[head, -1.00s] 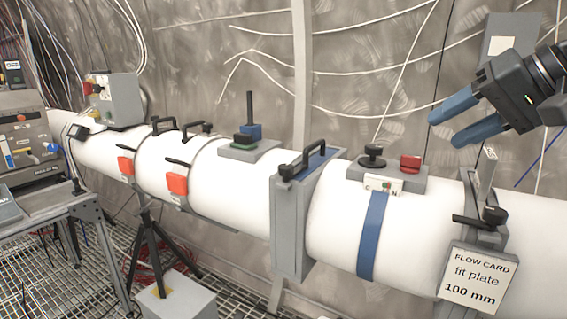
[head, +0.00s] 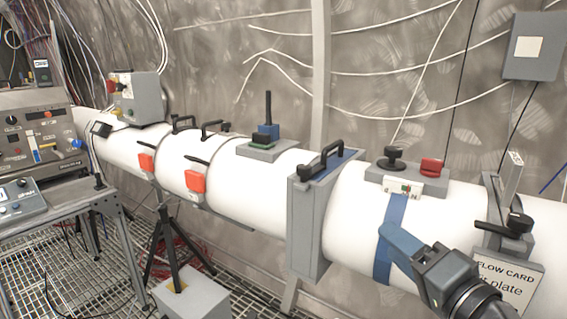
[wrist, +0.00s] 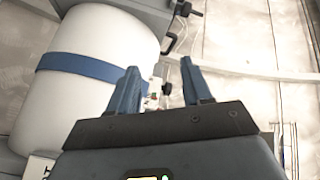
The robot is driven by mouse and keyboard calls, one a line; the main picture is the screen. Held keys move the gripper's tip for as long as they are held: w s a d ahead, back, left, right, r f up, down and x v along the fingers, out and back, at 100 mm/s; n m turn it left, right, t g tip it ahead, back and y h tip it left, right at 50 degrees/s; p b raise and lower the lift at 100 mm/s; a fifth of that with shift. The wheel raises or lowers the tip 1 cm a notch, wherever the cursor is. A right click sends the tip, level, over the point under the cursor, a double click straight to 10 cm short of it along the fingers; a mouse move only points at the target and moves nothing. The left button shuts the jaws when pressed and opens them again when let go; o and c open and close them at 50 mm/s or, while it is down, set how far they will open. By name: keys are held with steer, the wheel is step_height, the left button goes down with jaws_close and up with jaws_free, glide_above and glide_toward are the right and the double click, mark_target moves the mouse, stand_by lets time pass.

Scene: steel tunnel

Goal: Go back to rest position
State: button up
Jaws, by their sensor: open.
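My gripper (head: 402,246) is in front of the white pipe at the lower right of the head view, overlapping the blue band (head: 392,238) and partly covering the flow card (head: 508,285). In the wrist view its two blue fingers (wrist: 155,92) stand apart with nothing between them. The white pipe (wrist: 95,65) with its blue band (wrist: 80,67) lies to the left of the fingers there. I cannot tell how far the fingers are from the pipe.
A clamp with a black knob (head: 512,225) and a block with a red knob (head: 430,167) sit on the pipe. A grey flange (head: 308,225) with a black handle stands left. A tripod (head: 168,245) and a control bench (head: 60,215) are farther left. The wall above is hung with cables.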

steer(key=s+f+g+h, duration=0.1)
steer(key=s+f+h, duration=0.2)
steer(key=s+f, duration=0.6)
steer(key=s+f+h, duration=0.3)
steer(key=s+f, duration=0.3)
steer(key=s, duration=0.6)
steer(key=s+d+r+n, duration=0.1)
steer(key=s+n, duration=0.3)
steer(key=s, duration=0.5)
steer(key=s+d+r+n+g, duration=0.1)
steer(key=s+d+n, duration=0.2)
steer(key=s, duration=0.7)
steer(key=shift+s+n, duration=0.2)
steer(key=shift+n, duration=0.4)
steer(key=shift+o, duration=0.5)
steer(key=shift+r, duration=0.1)
